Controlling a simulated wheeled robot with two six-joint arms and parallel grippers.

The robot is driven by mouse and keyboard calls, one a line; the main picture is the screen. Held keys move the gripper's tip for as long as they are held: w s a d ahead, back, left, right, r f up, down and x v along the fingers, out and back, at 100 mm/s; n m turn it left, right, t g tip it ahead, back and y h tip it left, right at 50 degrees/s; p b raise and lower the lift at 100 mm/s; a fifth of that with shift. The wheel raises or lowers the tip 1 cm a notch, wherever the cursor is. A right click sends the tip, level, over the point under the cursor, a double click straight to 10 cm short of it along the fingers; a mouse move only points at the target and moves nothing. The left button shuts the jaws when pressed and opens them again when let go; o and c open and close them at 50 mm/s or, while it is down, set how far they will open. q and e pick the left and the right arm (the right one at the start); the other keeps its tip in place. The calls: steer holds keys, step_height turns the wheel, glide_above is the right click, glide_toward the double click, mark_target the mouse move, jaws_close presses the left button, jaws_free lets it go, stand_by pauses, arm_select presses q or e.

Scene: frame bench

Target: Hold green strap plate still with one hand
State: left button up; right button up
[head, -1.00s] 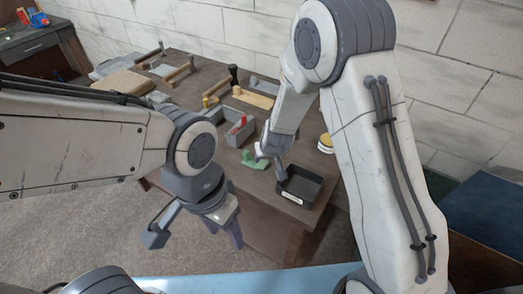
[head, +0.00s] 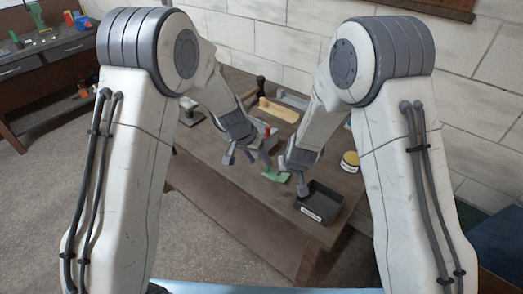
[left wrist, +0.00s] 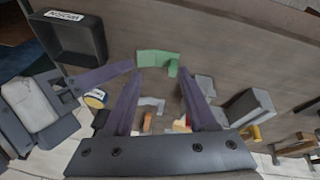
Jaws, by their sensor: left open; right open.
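The green strap plate (head: 275,175) lies on the bench top between my two grippers, partly hidden by them. In the left wrist view the green strap plate (left wrist: 157,63) shows as a flat piece with a raised end at its right. My left gripper (left wrist: 160,72) is open and empty, its fingertips pointing at the plate from either side of it; I cannot tell whether they touch it. In the head view my left gripper (head: 248,158) is left of the plate. My right gripper (head: 292,176) is open beside the plate's right end, near the black tray.
A black labelled tray (head: 320,203) stands at the bench's front right. A yellow-and-white roll (head: 350,161) is behind it. A grey bin (left wrist: 250,106) and a wooden piece (head: 278,109) lie farther back. The front left of the bench top (head: 215,175) is clear.

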mark_target(271, 170)
arm_select(q)
steer(key=w+d+f+m, duration=0.1)
steer(key=w+f, duration=0.1)
steer(key=f, duration=0.1)
steer(key=w+d+f, duration=0.1)
steer(key=w+f, duration=0.2)
steer(key=f, duration=0.1)
steer(key=w+d+f+m+t, duration=0.1)
steer(key=w+f, duration=0.2)
steer(key=f, duration=0.1)
steer(key=shift+m+y, duration=0.3)
steer(key=shift+a, duration=0.1)
steer(key=shift+c, duration=0.3)
jaws_close()
